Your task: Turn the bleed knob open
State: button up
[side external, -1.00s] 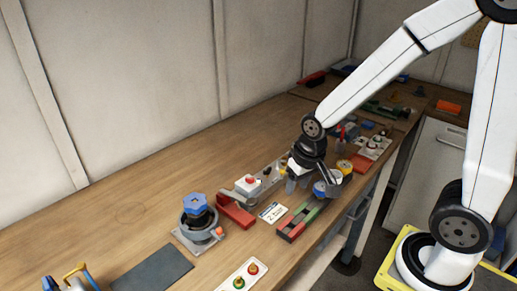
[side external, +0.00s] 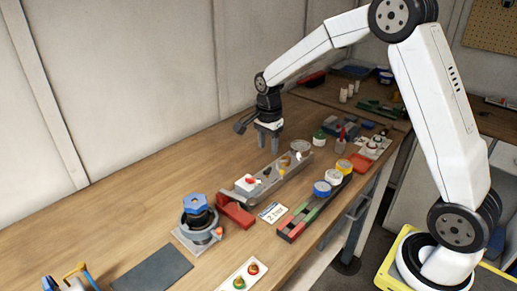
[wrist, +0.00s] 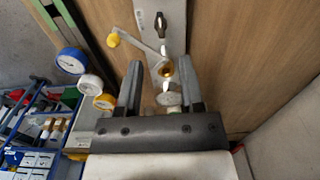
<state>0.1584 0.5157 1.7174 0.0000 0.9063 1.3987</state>
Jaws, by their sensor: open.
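My gripper (side external: 268,148) hangs above the far side of a long grey mounting plate (side external: 272,182), fingers pointing down. In the wrist view its two fingers (wrist: 161,67) are apart with nothing held. Between them, farther down, show a brass-yellow ring-like fitting (wrist: 165,70) and a pale round knob-like part (wrist: 170,98), the latter partly hidden by the gripper. A lever (wrist: 138,42) with a yellow end and a dark metal fitting (wrist: 160,22) lie beyond the fingertips on the plate. I cannot tell for certain which part is the bleed knob.
Blue (side external: 322,189), white and yellow round-faced gauges stand in a row right of the plate.

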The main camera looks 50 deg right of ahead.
aim_at(267, 169)
jog(key=shift+f, duration=3.9)
grip_shut()
